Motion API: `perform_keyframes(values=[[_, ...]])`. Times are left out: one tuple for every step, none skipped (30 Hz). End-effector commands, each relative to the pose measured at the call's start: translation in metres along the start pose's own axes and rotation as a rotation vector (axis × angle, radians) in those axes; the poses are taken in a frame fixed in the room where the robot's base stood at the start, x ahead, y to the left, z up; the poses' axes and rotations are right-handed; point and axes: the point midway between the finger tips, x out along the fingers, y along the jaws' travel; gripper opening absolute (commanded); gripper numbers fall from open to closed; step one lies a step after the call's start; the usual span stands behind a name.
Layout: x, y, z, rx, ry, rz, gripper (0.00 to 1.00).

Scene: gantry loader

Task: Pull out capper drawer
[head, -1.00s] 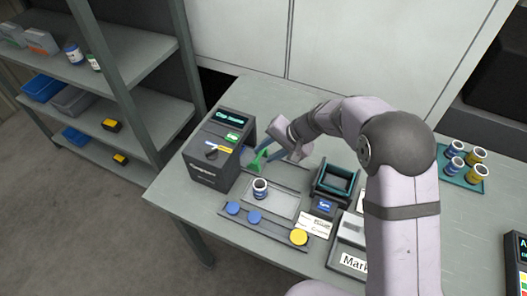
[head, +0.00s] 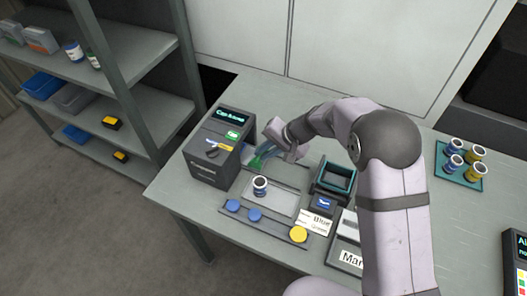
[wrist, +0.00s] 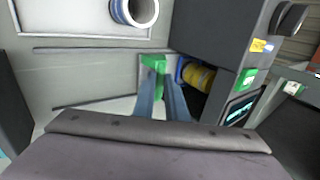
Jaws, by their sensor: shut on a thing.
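The capper (head: 213,165) is a dark box with a lit display at the left of the table. A green drawer handle (head: 257,162) shows low at its right side. My gripper (head: 266,153) is beside that side, with its bluish fingers at the handle. In the wrist view the fingers (wrist: 162,92) are shut on the green handle (wrist: 153,63), which lies over a light plate next to the capper's opening. A jar with a yellow label and blue end (wrist: 197,76) shows in the opening. The fingers hide part of the handle, and how far the drawer is out is unclear.
Blue caps (head: 254,215) and a yellow cap (head: 298,234) lie on a front strip. A teal-rimmed bin (head: 336,178) is to the right. Several jars stand on a teal tray (head: 447,176).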

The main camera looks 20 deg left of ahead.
Motion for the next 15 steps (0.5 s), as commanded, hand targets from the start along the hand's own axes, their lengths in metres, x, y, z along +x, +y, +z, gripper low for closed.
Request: perform_keyframes(values=[[-0.002,0.007,-0.001,0.004,0.001,0.000,0.00],[-0.004,0.011,-0.002,0.004,0.002,-0.001,0.00],[-0.007,0.018,-0.002,0.006,0.002,-0.001,0.00],[-0.010,0.023,-0.003,0.006,0.003,-0.002,0.00],[-0.014,0.030,-0.003,0.008,0.003,-0.001,0.00],[-0.019,0.039,-0.003,0.007,0.005,-0.002,0.00],[-0.024,0.046,-0.004,0.008,0.005,-0.002,0.00],[-0.029,0.054,-0.004,0.008,0.005,-0.002,0.00],[-0.035,0.064,-0.004,0.008,0.006,-0.002,0.00],[-0.041,0.071,-0.004,0.009,0.006,-0.002,0.00],[-0.046,0.078,-0.004,0.008,0.006,-0.002,0.00],[-0.052,0.087,-0.004,0.008,0.006,-0.002,0.00],[-0.057,0.093,-0.004,0.008,0.006,-0.002,0.00],[-0.061,0.099,-0.004,0.007,0.006,-0.002,0.00],[-0.066,0.105,-0.004,0.007,0.005,-0.002,0.00]])
